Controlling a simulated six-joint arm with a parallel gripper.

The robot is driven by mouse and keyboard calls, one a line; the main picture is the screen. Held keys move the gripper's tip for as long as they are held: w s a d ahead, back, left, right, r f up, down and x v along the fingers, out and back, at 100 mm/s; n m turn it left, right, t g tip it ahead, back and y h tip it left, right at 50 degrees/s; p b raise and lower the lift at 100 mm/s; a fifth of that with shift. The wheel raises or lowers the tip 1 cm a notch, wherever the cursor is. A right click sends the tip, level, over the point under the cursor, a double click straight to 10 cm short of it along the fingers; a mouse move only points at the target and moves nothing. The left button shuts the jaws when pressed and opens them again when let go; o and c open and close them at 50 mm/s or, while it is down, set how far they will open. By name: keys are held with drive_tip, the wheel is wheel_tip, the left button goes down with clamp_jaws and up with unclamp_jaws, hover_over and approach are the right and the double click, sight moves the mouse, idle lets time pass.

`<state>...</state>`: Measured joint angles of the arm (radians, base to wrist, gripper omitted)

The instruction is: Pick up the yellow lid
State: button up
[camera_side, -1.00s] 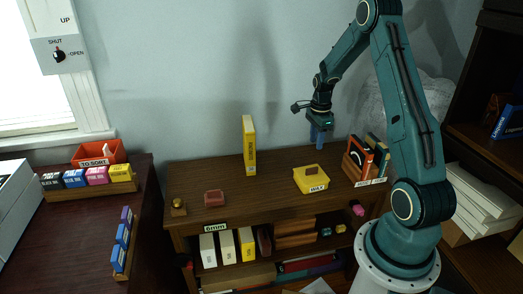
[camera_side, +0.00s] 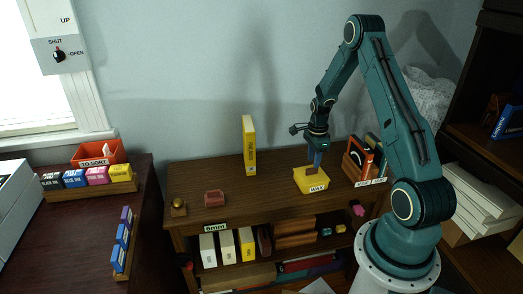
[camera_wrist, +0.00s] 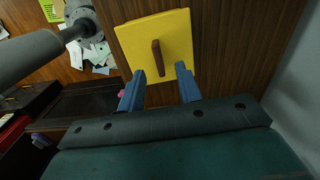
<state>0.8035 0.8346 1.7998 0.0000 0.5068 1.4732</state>
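The yellow lid (camera_side: 305,181) is the top of a small yellow box with a white label (camera_side: 318,188), on the wooden cabinet top. In the wrist view the yellow lid (camera_wrist: 176,40) is a yellow square with a brown bar handle (camera_wrist: 158,58) standing in its middle. My gripper (camera_side: 317,165) is just above the lid, pointing down. In the wrist view my gripper (camera_wrist: 158,75) has its two blue fingers apart, at the near edge of the lid, with nothing between the tips. The handle lies a little beyond the fingertips, about in line with the gap.
A stand of books (camera_side: 361,156) is close to the right of the box.

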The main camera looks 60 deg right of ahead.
sight(312, 173)
drive_tip(key=shift+a+f, duration=0.15)
drive_tip(key=shift+f, duration=2.1)
drive_tip(key=shift+c, duration=0.4)
clamp_jaws()
